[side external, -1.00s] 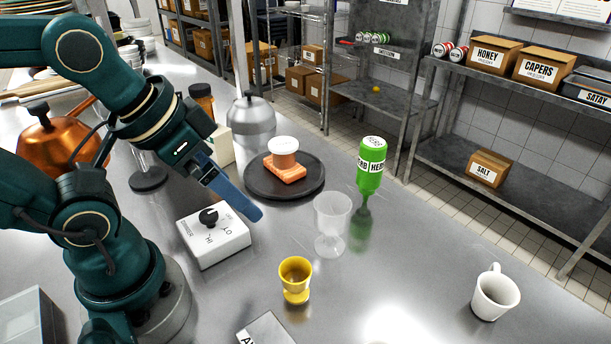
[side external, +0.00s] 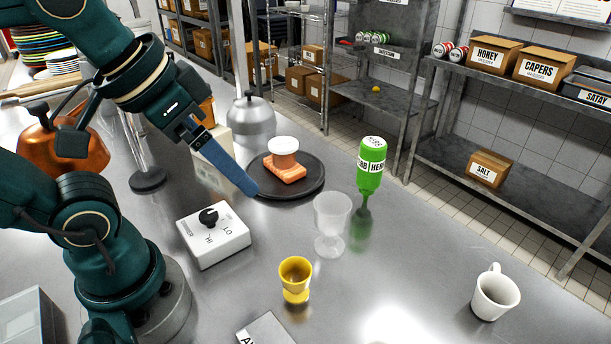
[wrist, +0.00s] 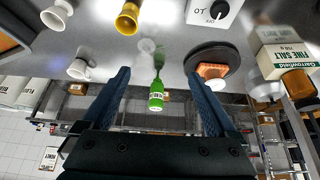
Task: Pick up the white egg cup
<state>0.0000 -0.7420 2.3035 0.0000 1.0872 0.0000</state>
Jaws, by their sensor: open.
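A small white footed cup (wrist: 57,14), which looks like the white egg cup, is at the top left of the wrist view. It stands on the steel counter, beyond the yellow egg cup (wrist: 130,18), and I do not see it in the side view. My gripper (wrist: 158,70) is open, with empty space between its two blue fingers. In the side view my gripper (side external: 252,190) hangs above the counter near the round dark plate, well apart from the egg cups.
The yellow egg cup (side external: 296,279), a clear goblet (side external: 331,224), a green herb bottle (side external: 371,165) and a white mug (side external: 495,294) stand on the counter. A white control box (side external: 214,238) and a dark plate (side external: 257,187) bearing an orange block (side external: 284,169) lie near my gripper.

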